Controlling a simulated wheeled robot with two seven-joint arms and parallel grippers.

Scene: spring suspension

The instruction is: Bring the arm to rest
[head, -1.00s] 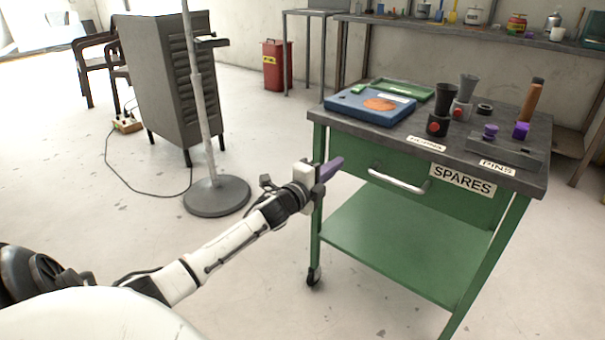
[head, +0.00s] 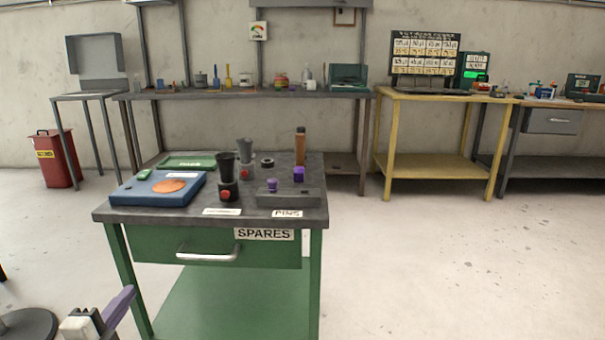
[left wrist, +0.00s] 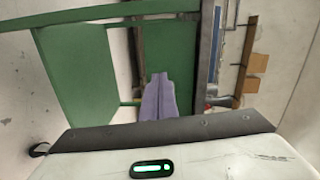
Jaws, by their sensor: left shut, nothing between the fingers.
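My left gripper (head: 118,305) is at the lower left of the head view, in front of the left front leg of the green cart. Its purple fingers are shut with nothing between them. In the left wrist view the purple fingers (left wrist: 160,98) lie together, with the green cart (left wrist: 75,60) beyond them. Most of my left arm is out of the head view. My right gripper is not in view.
The green cart (head: 265,216) holds a blue case (head: 130,190), black and grey cups, a brown-handled tool (head: 300,146) and purple pieces. A workbench (head: 240,95) and a yellow table (head: 445,97) stand behind. The floor at right (head: 450,260) is clear.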

